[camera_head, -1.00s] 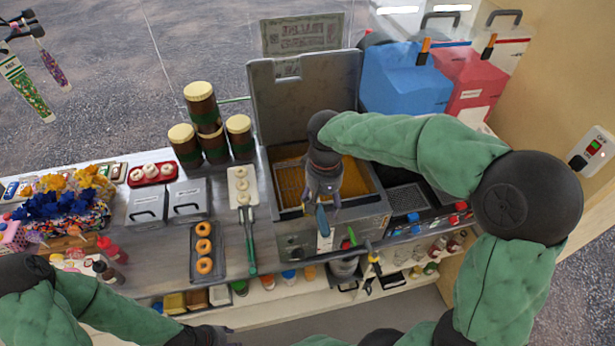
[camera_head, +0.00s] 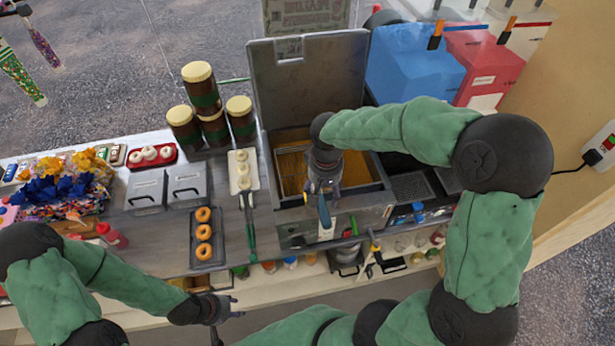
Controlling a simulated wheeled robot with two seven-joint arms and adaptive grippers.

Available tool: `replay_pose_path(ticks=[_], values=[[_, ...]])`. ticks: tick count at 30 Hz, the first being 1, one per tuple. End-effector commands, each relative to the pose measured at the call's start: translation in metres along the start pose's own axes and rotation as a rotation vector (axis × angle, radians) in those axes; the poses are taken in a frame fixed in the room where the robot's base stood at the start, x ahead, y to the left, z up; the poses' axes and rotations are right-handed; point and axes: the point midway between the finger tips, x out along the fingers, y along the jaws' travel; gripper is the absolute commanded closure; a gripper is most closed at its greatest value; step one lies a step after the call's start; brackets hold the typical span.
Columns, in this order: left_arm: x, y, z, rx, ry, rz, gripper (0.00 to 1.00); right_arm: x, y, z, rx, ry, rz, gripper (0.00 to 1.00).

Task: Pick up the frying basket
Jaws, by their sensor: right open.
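The frying basket (camera_head: 289,172) sits in the oil of the open fryer (camera_head: 296,234). Its wire mesh shows to the left of my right gripper, and its right part is hidden by my arm. A blue handle (camera_head: 324,212) sticks out over the fryer's front edge. My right gripper (camera_head: 323,197) points down over the handle with its fingers open around or just above it; I cannot tell whether they touch it. My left gripper (camera_head: 234,307) is low in front of the counter, empty, with its fingers apart, far from the basket.
The raised fryer lid (camera_head: 308,78) stands behind. Left of the fryer are tongs (camera_head: 249,225), a white tray of dough rings (camera_head: 242,157) and a dark tray of doughnuts (camera_head: 204,262). Stacked jars (camera_head: 202,88) stand behind. Blue (camera_head: 405,75) and red (camera_head: 480,65) containers stand back right.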

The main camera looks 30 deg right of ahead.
Motion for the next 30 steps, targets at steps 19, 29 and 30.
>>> replay_pose_path(ticks=[19,29,30], values=[[-0.003,0.001,0.000,0.000,0.000,0.000,0.60,0.037,-0.003,0.003,0.001,-0.001,0.000,0.57],[-0.003,0.001,0.000,0.000,0.000,0.000,0.60,0.036,-0.003,0.002,0.001,0.002,0.000,1.00],[-0.003,0.001,0.000,0.000,0.000,0.000,0.60,0.036,-0.003,0.002,0.001,0.002,0.000,1.00]])
